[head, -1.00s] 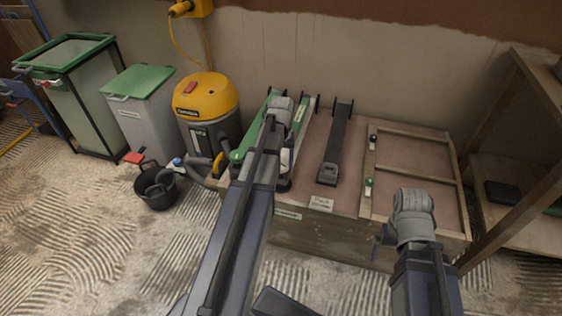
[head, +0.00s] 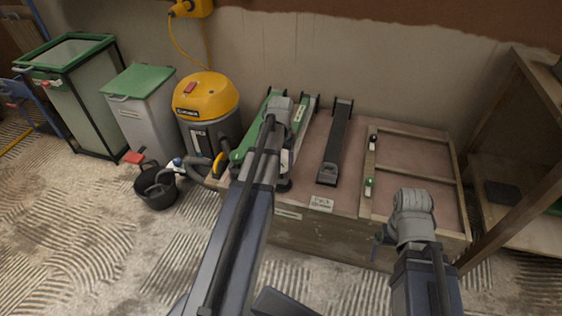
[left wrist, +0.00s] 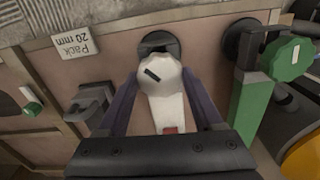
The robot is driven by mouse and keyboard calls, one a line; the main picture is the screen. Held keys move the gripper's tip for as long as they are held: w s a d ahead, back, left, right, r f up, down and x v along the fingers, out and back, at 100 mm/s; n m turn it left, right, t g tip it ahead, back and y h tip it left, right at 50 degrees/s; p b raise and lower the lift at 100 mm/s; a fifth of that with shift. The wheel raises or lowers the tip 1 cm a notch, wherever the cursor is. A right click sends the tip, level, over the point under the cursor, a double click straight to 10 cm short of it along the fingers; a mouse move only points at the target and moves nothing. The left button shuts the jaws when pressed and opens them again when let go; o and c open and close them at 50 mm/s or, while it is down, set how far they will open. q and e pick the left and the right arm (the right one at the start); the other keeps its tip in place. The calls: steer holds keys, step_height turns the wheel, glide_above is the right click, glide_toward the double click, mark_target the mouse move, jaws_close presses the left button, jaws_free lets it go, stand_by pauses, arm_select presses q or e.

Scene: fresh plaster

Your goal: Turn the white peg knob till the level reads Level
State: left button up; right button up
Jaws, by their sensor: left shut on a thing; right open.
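The white peg knob (left wrist: 153,76) shows in the left wrist view, round with a dark slot mark on top. My left gripper (left wrist: 160,84) is shut on it, one finger on each side. A white bar (left wrist: 168,112) with a red patch runs from the knob toward the gripper body, which hides its near end. In the head view my left gripper (head: 284,170) is over the left part of the wooden bench (head: 340,236), and the arm mostly hides the knob. My right gripper (head: 378,246) is open and empty in front of the bench. I cannot read any level display.
A green bar with a green knob (left wrist: 285,58) stands close beside the left gripper. A black bar (head: 336,140), a wooden frame (head: 412,137) and a "Pack 20 mm" card (head: 321,203) are to its right. A yellow vacuum (head: 207,97) stands left of the bench.

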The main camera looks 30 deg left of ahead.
arm_select(q)
steer(key=o, duration=1.4)
steer(key=shift+c, duration=0.2)
step_height(320, 180, up, 8)
steer(key=p, duration=0.8)
steer(key=shift+f, duration=0.1)
steer(key=shift+f+b, duration=0.2)
steer(key=shift+b, duration=0.1)
step_height(320, 180, down, 8)
steer(key=b, duration=0.7)
steer(key=shift+r, duration=0.25)
